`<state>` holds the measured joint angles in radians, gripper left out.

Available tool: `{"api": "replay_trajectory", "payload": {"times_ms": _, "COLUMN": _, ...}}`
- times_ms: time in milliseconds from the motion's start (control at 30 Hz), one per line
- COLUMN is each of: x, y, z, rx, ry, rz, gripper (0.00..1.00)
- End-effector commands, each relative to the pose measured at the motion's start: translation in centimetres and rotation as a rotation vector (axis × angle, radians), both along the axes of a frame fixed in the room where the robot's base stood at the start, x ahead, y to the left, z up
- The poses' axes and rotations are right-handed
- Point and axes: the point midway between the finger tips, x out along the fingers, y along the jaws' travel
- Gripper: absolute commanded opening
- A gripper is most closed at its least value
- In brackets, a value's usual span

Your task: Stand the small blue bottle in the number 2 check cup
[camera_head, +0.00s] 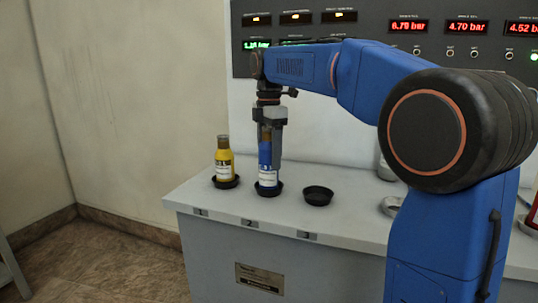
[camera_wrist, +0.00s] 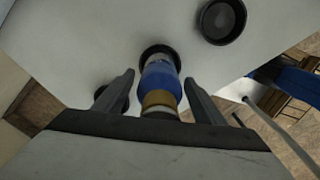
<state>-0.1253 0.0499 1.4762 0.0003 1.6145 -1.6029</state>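The small blue bottle (camera_head: 266,160) stands upright in the number 2 check cup (camera_head: 268,189), a shallow black cup behind label 2 on the counter. In the wrist view the blue bottle (camera_wrist: 160,82) has a gold-brown neck and its base sits within the dark cup rim (camera_wrist: 160,50). My gripper (camera_head: 271,138) points down around the bottle's upper part. In the wrist view the two fingers of my gripper (camera_wrist: 159,80) are spread on both sides of the bottle, with a visible gap on each side.
A yellow bottle (camera_head: 224,158) stands in the number 1 cup (camera_head: 225,182), left of the blue one. The number 3 cup (camera_head: 318,196) is empty, to the right. A panel with red pressure readouts (camera_head: 408,26) is on the wall behind. More dishes are partly hidden by my arm.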

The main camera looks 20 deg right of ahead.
Motion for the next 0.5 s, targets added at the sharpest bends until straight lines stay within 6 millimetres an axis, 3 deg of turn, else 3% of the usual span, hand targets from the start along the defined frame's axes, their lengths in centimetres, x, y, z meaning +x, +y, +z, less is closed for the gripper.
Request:
{"api": "replay_trajectory", "payload": {"times_ms": 267, "x": 0.1, "y": 0.0, "z": 1.0, "rx": 0.0, "ry": -0.002, "rz": 0.0, "gripper": 0.64}}
{"api": "replay_trajectory", "payload": {"times_ms": 500, "x": 0.1, "y": 0.0, "z": 5.1, "rx": 0.0, "ry": -0.002, "rz": 0.0, "gripper": 0.64}}
